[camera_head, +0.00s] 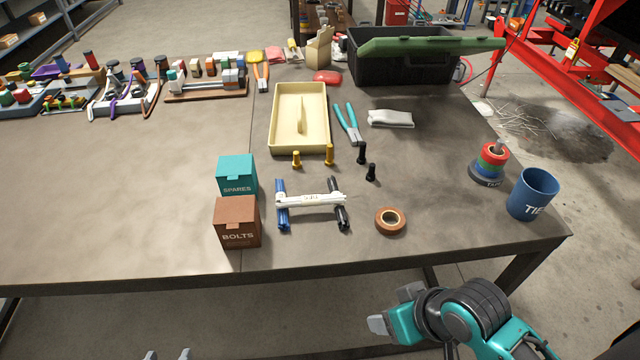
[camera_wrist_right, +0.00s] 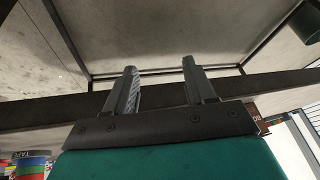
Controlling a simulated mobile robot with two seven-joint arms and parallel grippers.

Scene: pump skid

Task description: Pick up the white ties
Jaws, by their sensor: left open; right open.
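The white ties look like the long white bundle (camera_head: 310,199), lying crosswise near the table's front middle. Its ends rest over a blue bundle (camera_head: 282,212) on the left and a black bundle (camera_head: 341,212) on the right. My right gripper (camera_head: 393,308) is open and empty, in front of the table's front edge and right of the bundle. Its two spread fingers also show in the right wrist view (camera_wrist_right: 160,75), with nothing between them. My left gripper (camera_head: 168,354) shows only its separated fingertips at the bottom edge, well short of the table.
Brown BOLTS (camera_head: 237,222) and teal SPARES (camera_head: 237,175) boxes stand left of the bundle. A tape roll (camera_head: 390,221) lies to its right. Yellow and black bolts (camera_head: 370,172) stand behind, near a cream tray (camera_head: 299,149). A blue cup (camera_head: 533,194) stands at the right corner.

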